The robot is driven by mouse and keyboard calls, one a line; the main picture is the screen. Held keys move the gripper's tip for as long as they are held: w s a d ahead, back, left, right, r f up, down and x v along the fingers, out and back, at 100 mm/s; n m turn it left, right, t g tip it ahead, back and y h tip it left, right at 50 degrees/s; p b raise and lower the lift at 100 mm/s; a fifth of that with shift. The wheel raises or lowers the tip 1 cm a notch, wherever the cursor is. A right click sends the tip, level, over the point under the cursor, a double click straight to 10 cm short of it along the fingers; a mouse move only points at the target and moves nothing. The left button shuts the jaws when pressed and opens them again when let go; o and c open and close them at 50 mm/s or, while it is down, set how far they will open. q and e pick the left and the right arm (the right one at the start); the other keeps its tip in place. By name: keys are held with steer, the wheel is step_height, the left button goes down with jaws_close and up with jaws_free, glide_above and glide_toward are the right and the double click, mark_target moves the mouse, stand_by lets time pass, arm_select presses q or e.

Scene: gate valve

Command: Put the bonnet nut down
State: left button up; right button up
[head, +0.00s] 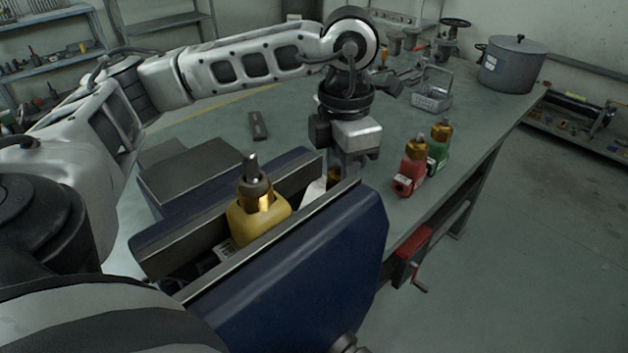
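A yellow valve body (257,222) sits upright between the jaws of the blue vise (300,270). A brass part shows at its top, with a grey-brown collar and a stem (251,168) above. My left gripper (350,177) points down just beyond the right end of the vise jaws, its fingertips partly hidden behind the near jaw. A small brass-coloured piece (334,175), perhaps the bonnet nut, shows at the fingers. I cannot tell whether it is gripped or rests on something. My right gripper is not in view.
A red valve (409,168) and a green valve (438,147), both brass-topped, stand right of the gripper. A wire basket (432,97), a handwheel (455,24) and a large grey pot (512,64) are farther back. A dark flat object (258,126) lies on the otherwise open table left of the gripper.

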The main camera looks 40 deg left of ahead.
arm_select(q)
steer(key=w+a+f, duration=0.3)
steer(key=a+f, duration=0.1)
steer(key=a, duration=0.4)
steer(key=p, duration=0.1)
glide_above(309, 195)
steer(key=d, duration=0.1)
steer(key=f, duration=0.4)
steer(key=shift+s+f, duration=0.2)
steer(key=shift+s, duration=0.05)
steer(key=shift+w+a+f, duration=0.1)
steer(key=shift+a+f, duration=0.05)
steer(key=shift+f, duration=0.05)
steer(key=f, duration=0.3)
steer(key=shift+w+a+f, duration=0.1)
steer(key=shift+a, duration=0.25)
steer(key=shift+f, duration=0.25)
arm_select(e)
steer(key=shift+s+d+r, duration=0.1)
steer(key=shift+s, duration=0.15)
arm_select(q)
steer(key=shift+f, duration=0.2)
steer(key=o, duration=1.1)
